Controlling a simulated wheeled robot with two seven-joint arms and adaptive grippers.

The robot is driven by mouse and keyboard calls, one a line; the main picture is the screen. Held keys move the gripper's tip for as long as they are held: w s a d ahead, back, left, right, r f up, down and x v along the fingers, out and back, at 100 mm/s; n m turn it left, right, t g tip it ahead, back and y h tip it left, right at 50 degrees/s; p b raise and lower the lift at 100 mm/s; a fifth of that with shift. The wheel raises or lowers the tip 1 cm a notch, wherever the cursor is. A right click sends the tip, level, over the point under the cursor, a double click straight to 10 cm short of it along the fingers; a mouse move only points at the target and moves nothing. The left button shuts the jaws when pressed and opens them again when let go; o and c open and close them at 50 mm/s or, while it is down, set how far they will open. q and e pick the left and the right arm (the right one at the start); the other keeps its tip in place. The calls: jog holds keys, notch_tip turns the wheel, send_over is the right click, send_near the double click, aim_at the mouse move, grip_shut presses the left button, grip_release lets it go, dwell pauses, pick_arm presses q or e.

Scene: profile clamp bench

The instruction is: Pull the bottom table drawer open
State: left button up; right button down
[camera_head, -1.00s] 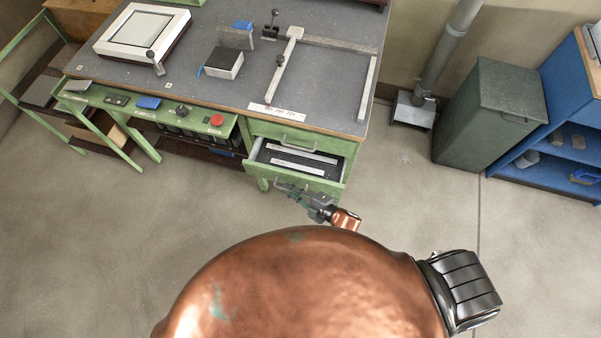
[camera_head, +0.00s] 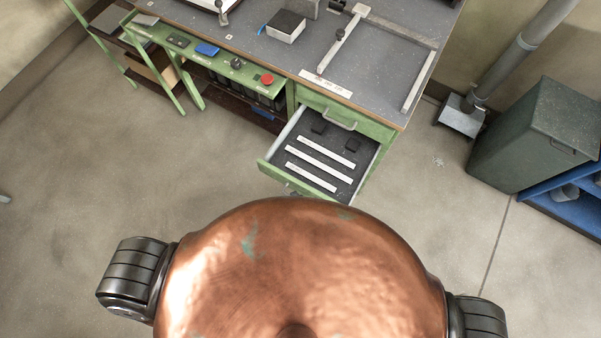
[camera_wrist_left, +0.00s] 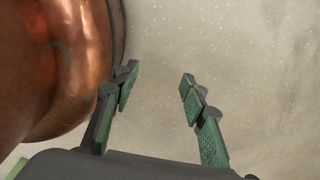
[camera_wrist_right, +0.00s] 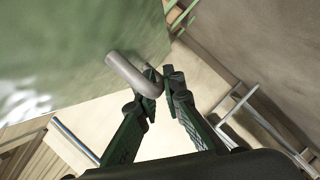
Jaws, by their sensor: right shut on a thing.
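The open table drawer (camera_head: 270,174) is green with a dark interior and stands far out from the bench, below a shut upper drawer (camera_head: 313,101). White strips and small dark blocks lie in it. In the right wrist view, its green front (camera_wrist_right: 60,50) carries a grey bar handle (camera_wrist_right: 130,72). My right gripper (camera_wrist_right: 162,80) is shut on the end of that handle. In the head view it is almost wholly hidden behind my copper body. My left gripper (camera_wrist_left: 159,80) is open and empty above bare floor, and out of the head view.
The bench top (camera_head: 385,75) holds a metal frame and a small block. A green bin (camera_head: 535,135) and a blue shelf (camera_head: 570,205) stand at the right. A grey pipe (camera_head: 520,55) rises behind the bench. The floor left of the drawer is clear.

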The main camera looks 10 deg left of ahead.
pick_arm(q)
jog(key=shift+w, duration=0.15)
pick_arm(e)
jog(key=c, duration=2)
grip_release()
jog(key=shift+c, duration=0.2)
jog(key=shift+s+d, duration=0.1)
pick_arm(q)
jog(key=shift+w, duration=0.35)
pick_arm(e)
jog(key=v, duration=1.2)
pick_arm(q)
jog(key=shift+d, duration=0.1)
